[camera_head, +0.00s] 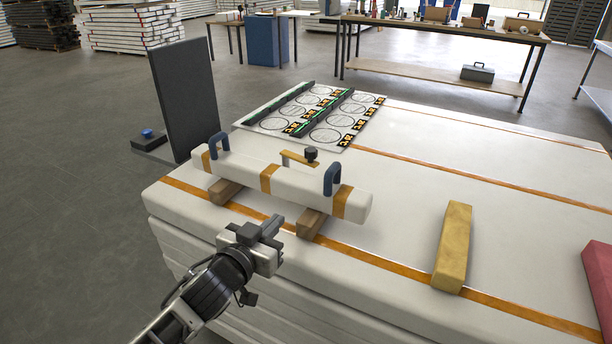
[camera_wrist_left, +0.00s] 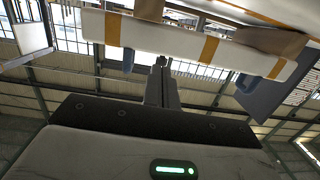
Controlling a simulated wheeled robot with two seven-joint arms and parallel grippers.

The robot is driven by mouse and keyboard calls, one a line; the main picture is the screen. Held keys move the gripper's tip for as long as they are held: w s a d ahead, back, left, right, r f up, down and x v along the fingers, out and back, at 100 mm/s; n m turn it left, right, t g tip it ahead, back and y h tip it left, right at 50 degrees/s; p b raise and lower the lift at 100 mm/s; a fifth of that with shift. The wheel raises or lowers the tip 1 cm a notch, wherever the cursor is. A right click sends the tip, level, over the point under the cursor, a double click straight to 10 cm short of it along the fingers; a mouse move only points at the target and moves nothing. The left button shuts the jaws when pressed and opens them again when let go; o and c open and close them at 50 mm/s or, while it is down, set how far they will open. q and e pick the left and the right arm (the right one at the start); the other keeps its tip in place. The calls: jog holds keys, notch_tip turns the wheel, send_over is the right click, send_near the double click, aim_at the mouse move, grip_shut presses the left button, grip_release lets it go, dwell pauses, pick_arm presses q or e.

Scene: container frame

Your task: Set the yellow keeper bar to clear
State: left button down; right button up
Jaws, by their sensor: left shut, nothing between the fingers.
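A thin yellow bar (camera_head: 296,158) with a black knob (camera_head: 311,153), which looks like the keeper bar, stands just behind the white beam; the beam hides part of its surroundings. The white beam (camera_head: 303,190) has orange bands and two blue handles and rests on wooden blocks; it also shows in the left wrist view (camera_wrist_left: 185,42). My left gripper (camera_head: 272,226) is shut and empty, in front of the beam and apart from the yellow bar. Its closed fingers show in the left wrist view (camera_wrist_left: 160,68). My right gripper is not in view.
A larger yellow block (camera_head: 453,247) lies on the white slab stack (camera_head: 400,185) at the right. A red object (camera_head: 600,280) is at the right edge. A dark upright panel (camera_head: 184,98) stands at the left. A board with circles (camera_head: 312,115) lies behind.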

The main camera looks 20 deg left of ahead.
pick_arm(q)
jog(key=t, duration=0.2)
send_near(311, 157)
jog(key=w, duration=0.5)
jog(key=shift+w+r, duration=0.2)
jog(key=shift+w, duration=0.05)
jog(key=shift+w+d, duration=0.1)
jog(key=shift+w, duration=0.45)
jog(key=shift+w, duration=0.1)
jog(key=shift+w+d, duration=0.3)
jog(key=shift+d, duration=0.05)
jog(key=shift+s, duration=0.15)
